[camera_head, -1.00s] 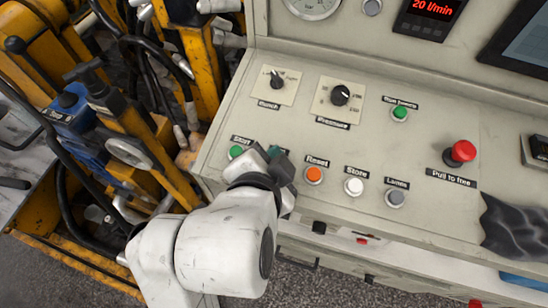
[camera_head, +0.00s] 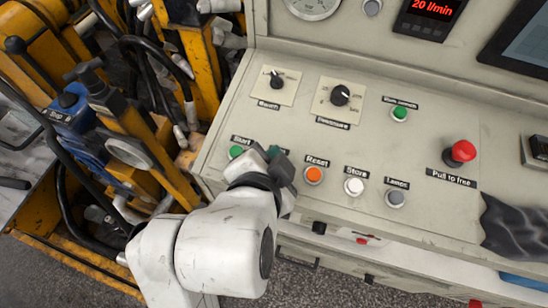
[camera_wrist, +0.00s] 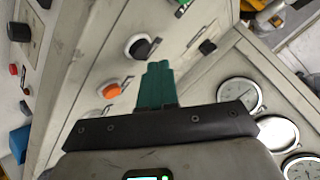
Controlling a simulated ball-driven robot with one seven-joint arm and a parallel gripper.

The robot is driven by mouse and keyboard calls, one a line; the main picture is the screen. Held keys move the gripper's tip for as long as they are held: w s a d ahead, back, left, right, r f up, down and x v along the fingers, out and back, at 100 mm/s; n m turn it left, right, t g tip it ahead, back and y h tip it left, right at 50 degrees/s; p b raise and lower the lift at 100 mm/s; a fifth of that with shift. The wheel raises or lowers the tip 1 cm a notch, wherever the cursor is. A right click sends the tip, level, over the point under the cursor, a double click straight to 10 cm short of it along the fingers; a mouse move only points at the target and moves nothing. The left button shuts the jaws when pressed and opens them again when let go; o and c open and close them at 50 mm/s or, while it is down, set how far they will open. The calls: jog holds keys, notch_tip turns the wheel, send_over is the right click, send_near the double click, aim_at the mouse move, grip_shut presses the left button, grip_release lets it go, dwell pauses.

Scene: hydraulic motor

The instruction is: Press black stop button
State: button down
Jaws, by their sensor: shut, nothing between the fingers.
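The black stop button (camera_wrist: 140,47) shows in the wrist view, round with a pale rim, between a green button (camera_wrist: 183,10) and the orange Reset button (camera_wrist: 109,90). In the head view my gripper hides it. My gripper (camera_wrist: 158,66) is shut, with its teal fingers together and empty. In the wrist view the fingertips appear just below and right of the black button; I cannot tell whether they touch the panel. In the head view my gripper (camera_head: 271,153) is over the button row, between the green Start button (camera_head: 236,151) and the orange Reset button (camera_head: 314,175).
The white Store button (camera_head: 354,186) and grey Lamps button (camera_head: 395,197) continue the row rightward. A red mushroom button (camera_head: 460,152) and dark cloth (camera_head: 512,228) are farther right. Two knobs (camera_head: 277,80) (camera_head: 340,95) sit above. Yellow machinery with hoses (camera_head: 150,130) stands left of the console.

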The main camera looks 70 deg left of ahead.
jog(key=shift+f, duration=0.15)
jog(key=shift+f, duration=0.3)
jog(key=shift+w+a+f+b, duration=0.1)
jog(key=shift+f+b, duration=0.3)
jog(key=shift+b, duration=0.15)
dwell(0.7)
jog(key=shift+r, duration=0.1)
jog(key=shift+r+p, duration=0.75)
jog(key=shift+p, duration=0.05)
jog(key=r+p, duration=0.4)
jog(key=r, duration=0.1)
jog(key=shift+s+d, duration=0.3)
jog(key=shift+d, duration=0.1)
dwell(0.8)
